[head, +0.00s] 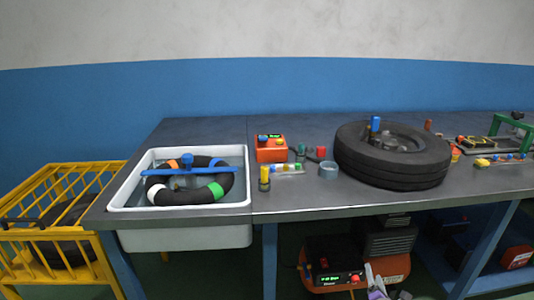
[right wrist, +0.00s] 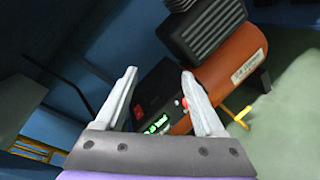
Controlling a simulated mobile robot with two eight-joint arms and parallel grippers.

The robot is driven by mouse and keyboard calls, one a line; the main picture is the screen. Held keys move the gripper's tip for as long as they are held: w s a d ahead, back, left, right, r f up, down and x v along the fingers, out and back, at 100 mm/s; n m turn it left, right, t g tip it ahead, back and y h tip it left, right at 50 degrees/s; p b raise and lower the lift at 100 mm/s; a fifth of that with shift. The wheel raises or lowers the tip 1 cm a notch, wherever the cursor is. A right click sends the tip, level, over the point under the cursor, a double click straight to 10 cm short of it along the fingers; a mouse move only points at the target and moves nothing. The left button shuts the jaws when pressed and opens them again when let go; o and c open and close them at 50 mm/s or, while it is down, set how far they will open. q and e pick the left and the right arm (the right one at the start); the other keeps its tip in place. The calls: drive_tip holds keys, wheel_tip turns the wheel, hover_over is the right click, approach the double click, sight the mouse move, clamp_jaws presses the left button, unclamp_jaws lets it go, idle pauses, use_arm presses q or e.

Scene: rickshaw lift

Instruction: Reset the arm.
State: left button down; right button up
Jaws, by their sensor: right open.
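My right gripper (head: 376,280) shows at the bottom edge of the head view, in front of the space under the workbench. In the right wrist view its two pale fingers (right wrist: 159,74) are spread apart with nothing between them. Beyond the fingers is the orange air compressor (right wrist: 225,80), with a black box with a green display (right wrist: 158,105) in front of it. The compressor (head: 396,267) stands on the floor below the bench. My left gripper is in neither view.
The workbench (head: 285,205) carries a white sink (head: 128,192) with an inner tube (head: 165,196), a tyre (head: 385,172), a red box (head: 270,153) and small bottles. A yellow cage (head: 45,240) holding a tyre stands at the left. A blue bench leg (head: 270,265) rises left of the compressor.

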drive_tip(key=s+a+r+m+g, duration=0.3)
drive_tip(key=s+a+r+m, duration=0.15)
drive_tip(key=s+m, duration=0.25)
drive_tip(key=s+a+r+m+g, duration=0.2)
drive_tip(key=s+a+r+m, duration=0.1)
drive_tip(key=s+r+m, duration=0.35)
drive_tip(key=s+a+f+m+g+y, duration=0.15)
drive_tip(key=s+a+m, duration=0.25)
drive_tip(key=s, duration=0.6)
drive_tip(key=s+a+f+m+g+y+p, duration=0.1)
drive_tip(key=s+a+m+g, duration=0.25)
drive_tip(key=s, duration=0.55)
drive_tip(key=s+a+f+m+g+y, duration=0.15)
drive_tip(key=s+a+m, duration=0.3)
drive_tip(key=s, duration=0.55)
use_arm(q)
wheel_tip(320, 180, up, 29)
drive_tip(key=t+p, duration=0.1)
drive_tip(key=p, duration=2.4)
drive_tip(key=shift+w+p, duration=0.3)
use_arm(e)
wheel_tip(320, 180, up, 29)
drive_tip(key=w, duration=0.1)
drive_tip(key=shift+w+n+t+h, duration=0.3)
drive_tip(key=shift+n+t+h, duration=0.1)
drive_tip(key=shift+n+t, duration=0.05)
